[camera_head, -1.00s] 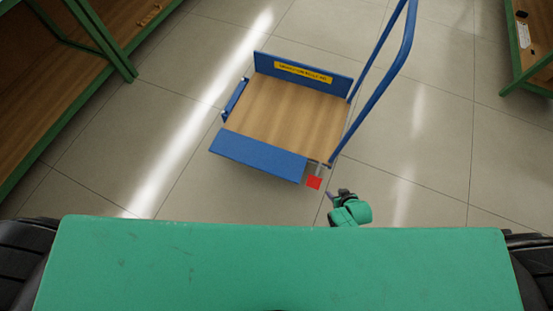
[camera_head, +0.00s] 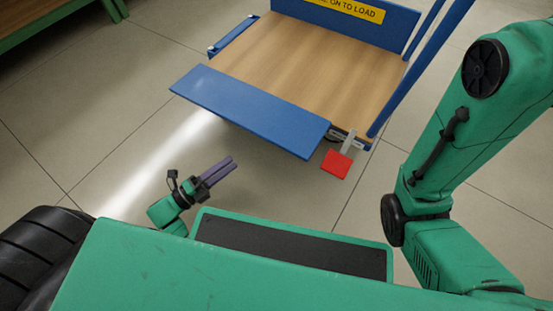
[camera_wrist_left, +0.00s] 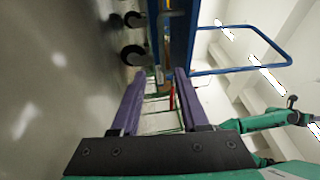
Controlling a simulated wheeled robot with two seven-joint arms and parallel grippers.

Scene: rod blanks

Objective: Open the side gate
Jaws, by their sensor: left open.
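The cart (camera_head: 300,70) has a wooden deck and blue panels. A blue panel (camera_head: 250,110) lies along its near edge; whether it stands upright or slopes outward I cannot tell. A red tab (camera_head: 337,163) on a metal piece sits at the cart's near right corner. My left gripper (camera_head: 233,163) has purple fingers, open and empty, on the near side of the cart, left of the red tab and apart from the panel. In the left wrist view the open fingers (camera_wrist_left: 159,75) point toward the cart, with the red tab (camera_wrist_left: 172,97) seen between them. My right gripper is out of view.
A yellow sign (camera_head: 350,10) is on the cart's far panel. The blue push handle (camera_head: 425,65) rises at its right. Black wheels (camera_wrist_left: 133,54) show in the left wrist view. A green-framed shelf (camera_head: 40,25) stands at far left. Tiled floor left of the cart is clear.

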